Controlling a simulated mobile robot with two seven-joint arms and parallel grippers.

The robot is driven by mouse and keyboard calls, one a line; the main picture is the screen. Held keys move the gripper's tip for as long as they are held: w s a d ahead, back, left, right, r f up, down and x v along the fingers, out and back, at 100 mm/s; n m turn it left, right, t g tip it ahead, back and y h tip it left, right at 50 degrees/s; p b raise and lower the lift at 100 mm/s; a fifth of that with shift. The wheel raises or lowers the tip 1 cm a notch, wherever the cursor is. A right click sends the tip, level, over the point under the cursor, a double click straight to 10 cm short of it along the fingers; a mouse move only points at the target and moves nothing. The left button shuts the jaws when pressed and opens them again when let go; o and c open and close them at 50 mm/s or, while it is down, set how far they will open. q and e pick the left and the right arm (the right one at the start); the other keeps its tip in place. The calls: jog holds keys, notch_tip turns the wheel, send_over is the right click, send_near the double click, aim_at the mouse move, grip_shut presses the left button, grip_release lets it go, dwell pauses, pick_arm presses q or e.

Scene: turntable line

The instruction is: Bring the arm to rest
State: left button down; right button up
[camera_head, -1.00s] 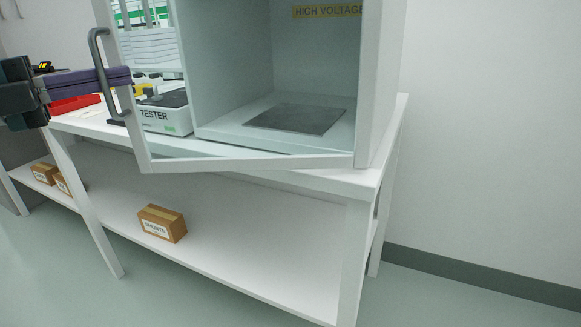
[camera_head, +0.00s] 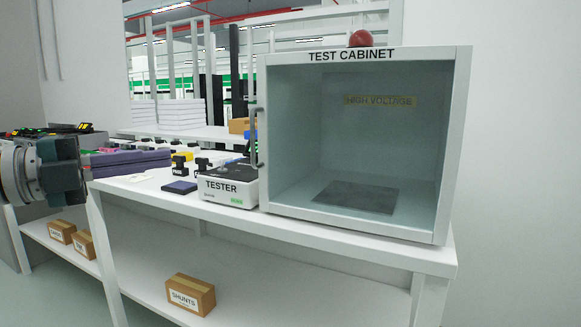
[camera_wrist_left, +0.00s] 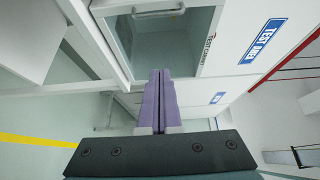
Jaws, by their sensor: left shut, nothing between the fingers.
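My left gripper (camera_head: 168,158) comes in from the left over the bench, its two purple fingers closed together and empty. In the left wrist view the same fingers (camera_wrist_left: 160,72) lie side by side, pointing towards the cabinet's front. The test cabinet (camera_head: 455,140) stands on the right of the bench. Its door appears shut, with the grey handle (camera_head: 256,138) at the left edge of the front. The fingers are left of the handle, clear of it. Through the front a dark mat (camera_head: 357,196) shows on the cabinet floor. My right gripper is not in view.
A white tester (camera_head: 230,190) stands left of the cabinet, with a dark blue block (camera_head: 179,187) and small black and yellow items beside it. A red dome (camera_head: 360,39) tops the cabinet. Cardboard boxes (camera_head: 190,294) sit on the lower shelf. The floor is clear.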

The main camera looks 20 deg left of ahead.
pick_arm(q)
jog(key=w+d+r+n+t+y+p, duration=0.1)
jog(key=d+r+n+t+y+p, duration=0.35)
jog(key=n+p, duration=0.45)
jog(key=s+d+r+n+g+y+p, duration=0.1)
jog(key=s+d+n+g+y+p, duration=0.15)
jog(key=s+n+g+p, duration=0.55)
jog(key=s+d+r+n+g+y+p, duration=0.25)
jog(key=s+p, duration=0.25)
jog(key=s, duration=0.6)
jog(key=s+d+n+g+y+p, duration=0.25)
jog(key=s+n+g+p, duration=0.2)
jog(key=s+p, duration=0.4)
jog(key=w+r+p+v, duration=0.1)
jog(key=w+p+v, duration=0.3)
jog(key=p+v, duration=1.3)
jog(key=w+a+r+p+v, duration=0.1)
jog(key=w+p+v, duration=0.3)
jog(key=p+v, duration=1.4)
notch_tip(320, 180, up, 2)
jog(key=shift+d+r+h, duration=0.1)
jog(key=shift+d+h, duration=0.15)
jog(key=shift+h, duration=0.05)
